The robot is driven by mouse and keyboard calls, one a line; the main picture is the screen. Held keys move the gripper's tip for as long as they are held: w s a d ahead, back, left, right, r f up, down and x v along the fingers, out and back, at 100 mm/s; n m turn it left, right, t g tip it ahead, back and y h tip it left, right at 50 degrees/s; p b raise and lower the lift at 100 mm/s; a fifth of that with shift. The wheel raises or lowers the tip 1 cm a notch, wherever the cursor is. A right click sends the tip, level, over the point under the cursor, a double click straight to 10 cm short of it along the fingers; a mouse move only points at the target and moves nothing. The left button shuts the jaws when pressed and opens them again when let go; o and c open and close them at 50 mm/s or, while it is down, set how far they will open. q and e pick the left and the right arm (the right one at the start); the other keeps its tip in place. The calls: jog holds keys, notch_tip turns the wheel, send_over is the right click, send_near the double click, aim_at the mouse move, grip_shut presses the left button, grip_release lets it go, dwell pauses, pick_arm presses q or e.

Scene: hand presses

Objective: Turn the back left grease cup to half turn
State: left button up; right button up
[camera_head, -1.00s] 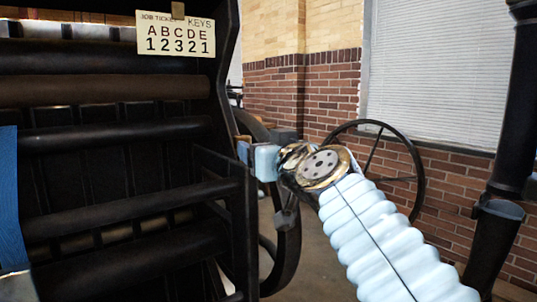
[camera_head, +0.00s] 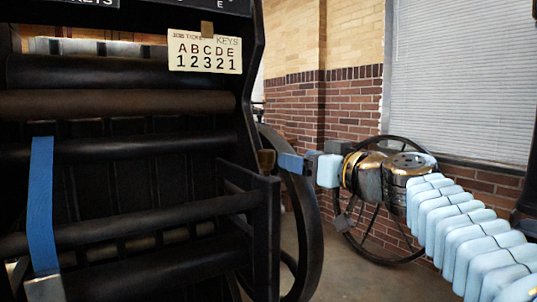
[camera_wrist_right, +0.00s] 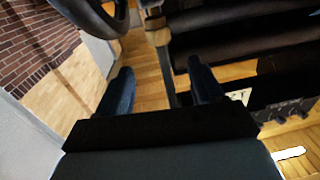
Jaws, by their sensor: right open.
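A small brown, cup-like fitting (camera_head: 266,160) sits at the right side of the black press frame. It may be a grease cup; I cannot tell which one or how far it is turned. My right gripper (camera_head: 284,163) is just right of it, pointing left, its fingers overlapping in this view. In the right wrist view my right gripper (camera_wrist_right: 160,70) is open and empty, and a tan cylindrical fitting (camera_wrist_right: 157,30) is ahead between the finger directions, apart from them. My left gripper (camera_head: 42,205) shows as one blue finger pointing up before the rollers; its opening is unclear.
The black press (camera_head: 120,170) with several horizontal rollers fills the left. A card (camera_head: 205,52) reading ABCDE 12321 hangs on it. A large spoked wheel (camera_head: 375,250) stands behind my right arm. A brick wall (camera_head: 310,110) and a pale shutter (camera_head: 465,80) are behind.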

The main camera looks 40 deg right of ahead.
aim_at(272, 152)
jog(key=w, duration=0.3)
jog(key=w+p, duration=0.1)
jog(key=w, duration=0.3)
jog(key=w+p, duration=0.1)
jog(key=w, duration=0.2)
jog(key=shift+w+d, duration=0.25)
jog(key=shift+w, duration=0.1)
jog(key=shift+w+p, duration=0.35)
jog(key=shift+w, duration=0.4)
jog(key=c, duration=0.9)
jog(key=shift+a+f+m+h, duration=0.15)
jog(key=shift+m+h, duration=0.25)
jog(key=shift+h, duration=0.2)
jog(key=shift+c, duration=0.2)
jog(key=shift+m+h+b, duration=0.3)
jog(key=shift+m+h, duration=0.1)
jog(key=shift+h, duration=0.3)
jog(key=o, duration=0.9)
jog(key=shift+o, duration=0.2)
